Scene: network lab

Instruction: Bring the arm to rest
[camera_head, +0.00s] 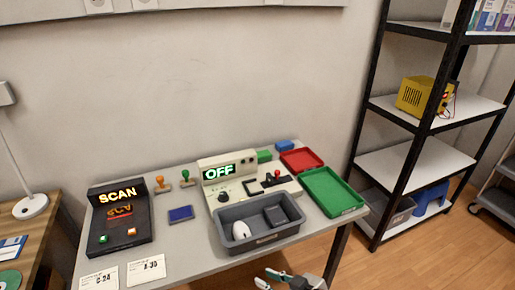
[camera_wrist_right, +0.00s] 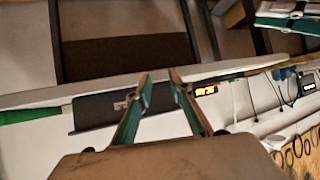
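My right gripper (camera_head: 275,277) shows at the bottom edge of the head view, in front of the table's front edge and below the grey bin. In the right wrist view the same gripper (camera_wrist_right: 160,80) has its two teal-sided fingers apart, with nothing between them. Most of the right arm is outside the head view. My left gripper and left arm are not in view.
The table (camera_head: 190,250) holds a scanner (camera_head: 120,240), a console reading OFF (camera_head: 233,183), a grey bin (camera_head: 262,241) with items, a green tray (camera_head: 333,191) and a red tray (camera_head: 301,160). Black shelving (camera_head: 418,130) stands right; floor (camera_head: 420,255) between is clear.

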